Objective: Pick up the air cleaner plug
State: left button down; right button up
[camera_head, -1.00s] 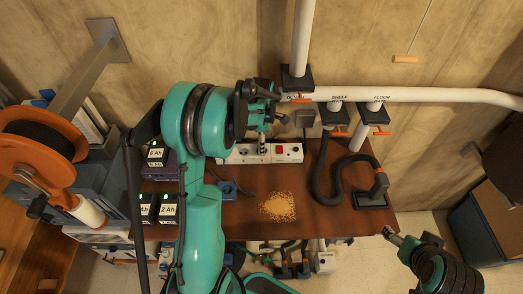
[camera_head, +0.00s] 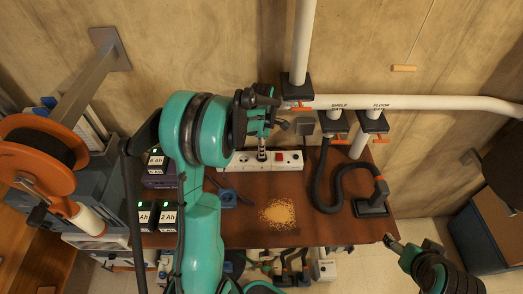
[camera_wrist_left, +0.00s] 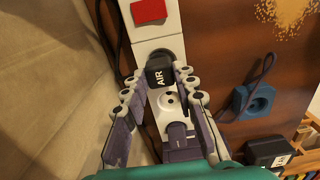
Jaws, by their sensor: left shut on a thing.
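The air cleaner plug (camera_wrist_left: 158,75) is a small black block marked AIR in the left wrist view. It sits between the fingertips of my left gripper (camera_wrist_left: 160,82), which is shut on it. Behind it is the white power strip (camera_wrist_left: 152,27), with a socket showing just beside the plug. I cannot tell whether the plug is seated in a socket or clear of it. In the head view my left gripper (camera_head: 262,148) is over the white power strip (camera_head: 285,159) and covers most of the plug. My right gripper (camera_head: 391,240) is at the lower right, away from the strip; its finger opening is unclear.
A blue corded block (camera_wrist_left: 255,101) lies beside the strip. Sawdust (camera_head: 277,214) is on the brown bench, and a black hose (camera_head: 322,180) curves on the right. Battery packs (camera_head: 166,216) stand at left. A white pipe (camera_head: 430,103) runs along the wall behind.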

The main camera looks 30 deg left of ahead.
pick_arm(q)
jog(key=shift+s+d+r+p, duration=0.1)
jog(key=shift+s+r+p, duration=0.05)
jog(key=shift+r, duration=0.5)
jog(key=shift+s+d+r+p, duration=0.1)
jog(key=shift+r+p, duration=0.05)
jog(key=shift+r, duration=0.45)
jog(key=s+d, duration=0.4)
jog(key=s, duration=0.3)
jog(key=s+d+p, duration=0.1)
jog(key=s+d, duration=0.4)
jog(key=s, duration=0.3)
jog(key=shift+f, duration=0.15)
jog(key=shift+r+p, duration=1.25)
jog(key=shift+r, duration=0.05)
jog(key=s+a, duration=0.5)
jog(key=a, duration=0.6)
jog(key=shift+a+r, duration=0.35)
jog(key=shift+f, duration=0.1)
